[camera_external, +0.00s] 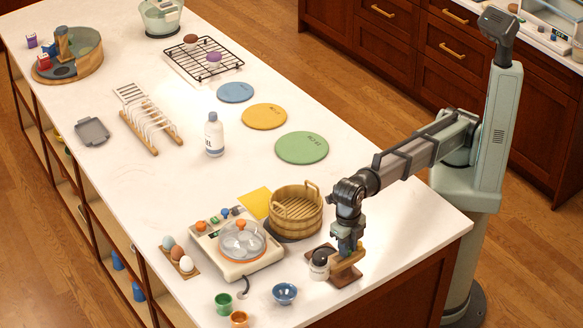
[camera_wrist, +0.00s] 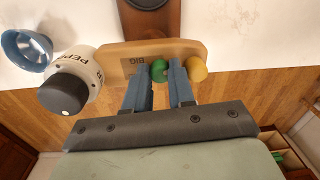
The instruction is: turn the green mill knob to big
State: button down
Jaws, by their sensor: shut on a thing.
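The pepper mill (camera_wrist: 75,80) has a white body lettered PEPPER and a black cap with a white dot. It stands beside a wooden block (camera_wrist: 120,62) marked BIG. The green mill knob (camera_wrist: 158,71) sits on the block near that label, with a yellow knob (camera_wrist: 197,69) to its right. My gripper (camera_wrist: 160,82) has its two blue fingers on either side of the green knob, shut on it. In the external view my gripper (camera_external: 347,242) points down over the wooden block (camera_external: 347,266), beside the mill (camera_external: 319,262); the green knob is hidden there.
A blue bowl (camera_external: 285,293) stands close to the left of the mill, near the counter's front edge. A bamboo steamer (camera_external: 297,213) stands behind it, and a hot plate (camera_external: 210,245) with a glass lid is further left. The counter to the right is clear.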

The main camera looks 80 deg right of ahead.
jog(key=n, duration=0.5)
jog(key=shift+n, duration=0.3)
jog(key=shift+s+n+t, duration=0.1)
jog(key=shift+n+t, duration=0.2)
jog(key=shift+n, duration=1.8)
jog(key=c, duration=0.9)
grip_release()
jog(key=shift+c, duration=0.2)
jog(key=shift+a+r, duration=0.1)
jog(key=shift+r, duration=0.05)
jog(key=shift+a+r, duration=0.15)
jog(key=shift+r, duration=3.45)
